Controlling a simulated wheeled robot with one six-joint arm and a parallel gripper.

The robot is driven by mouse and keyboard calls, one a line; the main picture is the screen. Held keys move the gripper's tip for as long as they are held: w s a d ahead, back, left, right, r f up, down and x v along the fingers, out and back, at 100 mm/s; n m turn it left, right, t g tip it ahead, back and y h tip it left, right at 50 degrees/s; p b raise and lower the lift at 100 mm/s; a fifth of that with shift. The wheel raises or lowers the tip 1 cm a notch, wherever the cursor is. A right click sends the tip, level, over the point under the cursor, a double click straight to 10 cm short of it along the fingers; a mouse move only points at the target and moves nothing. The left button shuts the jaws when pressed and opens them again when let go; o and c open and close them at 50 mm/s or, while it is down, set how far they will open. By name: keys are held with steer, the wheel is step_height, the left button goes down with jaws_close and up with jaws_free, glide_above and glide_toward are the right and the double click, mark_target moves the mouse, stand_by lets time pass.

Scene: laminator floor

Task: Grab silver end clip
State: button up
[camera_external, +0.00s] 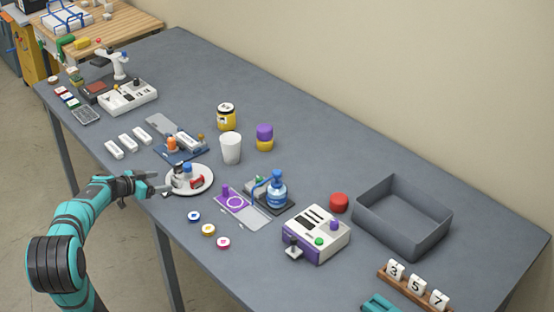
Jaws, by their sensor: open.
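No part is clearly recognisable as the silver end clip at this size. A small grey metallic piece (293,250) sits at the front left corner of a white and purple machine (316,236); I cannot tell whether it is the clip. A round white plate (205,190) near the table's front edge holds small red, blue and grey parts that are too small to name. My gripper (158,183) is open over the front edge, just left of the plate, with nothing visible between its fingers. It is far from the machine.
Three coloured discs (208,230) lie right of the plate. A grey bin (375,222) is at right. Bare table (245,270) lies along the front.

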mark_target(173, 179)
steer(key=shift+a+x, duration=0.2)
steer(key=shift+x, duration=2.8)
steer(key=shift+w+f, duration=0.15)
steer(key=c, duration=1)
steer(key=shift+c, duration=0.2)
